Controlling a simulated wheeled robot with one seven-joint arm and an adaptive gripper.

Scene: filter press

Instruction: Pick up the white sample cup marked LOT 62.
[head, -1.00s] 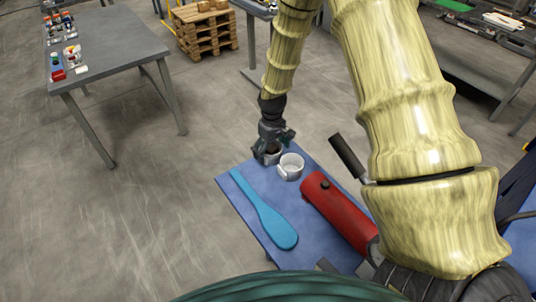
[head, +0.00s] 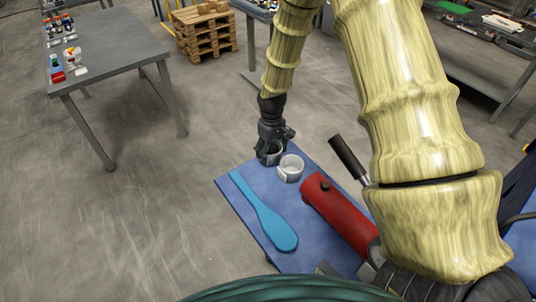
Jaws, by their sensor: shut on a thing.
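A white cup (head: 290,169) stands upright on the blue table top (head: 225,185), close in front and to the right of my gripper. My gripper (head: 273,155) points down at the far corner of this top and is shut on a second pale cup (head: 274,158), mostly hidden between the fingers. The inside of this held cup looks dark. The two cups are very close; I cannot tell whether they touch. No lot marking can be read on either cup, so I cannot tell which is LOT 62.
A blue paddle (head: 262,213) and a red cylinder (head: 340,215) with a black handle (head: 347,158) lie nearer on the blue top. A grey table (head: 110,50) with small items stands at left. Wooden pallets (head: 205,35) stand behind. The floor between is clear.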

